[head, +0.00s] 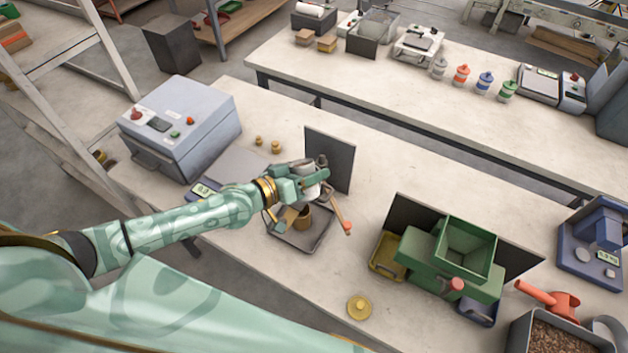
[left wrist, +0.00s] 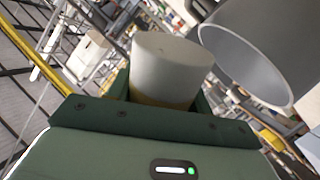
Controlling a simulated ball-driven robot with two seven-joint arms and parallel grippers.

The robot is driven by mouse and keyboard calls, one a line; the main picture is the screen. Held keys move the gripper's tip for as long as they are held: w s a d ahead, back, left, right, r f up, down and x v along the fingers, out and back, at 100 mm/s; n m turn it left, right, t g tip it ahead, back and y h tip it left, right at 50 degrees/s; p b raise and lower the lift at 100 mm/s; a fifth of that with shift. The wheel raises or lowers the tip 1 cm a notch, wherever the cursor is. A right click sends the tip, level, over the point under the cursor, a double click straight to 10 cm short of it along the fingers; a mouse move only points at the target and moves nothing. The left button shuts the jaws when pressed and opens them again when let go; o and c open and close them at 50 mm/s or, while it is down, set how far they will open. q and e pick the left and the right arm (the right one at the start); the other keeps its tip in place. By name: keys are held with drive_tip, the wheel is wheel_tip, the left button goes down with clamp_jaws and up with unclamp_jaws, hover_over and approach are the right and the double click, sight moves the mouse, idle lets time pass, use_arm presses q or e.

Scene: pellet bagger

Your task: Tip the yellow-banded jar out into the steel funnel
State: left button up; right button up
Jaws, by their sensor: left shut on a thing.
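My left gripper (head: 312,182) is shut on the yellow-banded jar (head: 305,169), a pale grey cylinder, held above a shallow dark tray (head: 291,240). In the left wrist view the jar (left wrist: 170,62) sits between the green jaws, its yellow band partly behind them. A smooth grey end of the jar shows; its contents do not. The steel funnel (left wrist: 244,62) is close on the right in that view, its wide round mouth beside the jar. In the head view the gripper and jar largely hide the funnel. My right gripper is not in view.
A dark upright panel (head: 331,160) stands just behind the gripper. A red-tipped lever (head: 346,226) is at its right. A green hopper machine (head: 449,258) stands further right. A yellow lid (head: 359,307) lies near the front edge. A grey-blue box machine (head: 180,128) is at the left.

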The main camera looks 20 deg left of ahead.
use_arm(q)
drive_tip(key=n+b, duration=0.1)
drive_tip(key=w+a+f+n+g+b, duration=0.1)
drive_tip(key=n, duration=0.1)
drive_tip(key=shift+w+f+g, duration=0.1)
drive_tip(key=shift+w+g, duration=0.05)
drive_tip(key=shift+g, duration=0.15)
drive_tip(key=n+g+h+b, duration=0.1)
drive_tip(key=n+b, duration=0.1)
drive_tip(key=f+n+g+b, duration=0.1)
drive_tip(key=b, duration=0.2)
drive_tip(key=shift+f+n+h, duration=0.2)
drive_tip(key=shift+n+h, duration=0.2)
drive_tip(key=shift+w+a+r+n+g+h+b, duration=0.1)
drive_tip(key=shift+r+n+g+h+b, duration=0.2)
drive_tip(key=shift+r+n+g+b, duration=0.25)
drive_tip(key=shift+w+a+r+n+g+h+b, duration=0.1)
drive_tip(key=shift+r+n+g+h+b, duration=0.2)
drive_tip(key=shift+n, duration=0.35)
drive_tip(key=shift+d+f, duration=0.1)
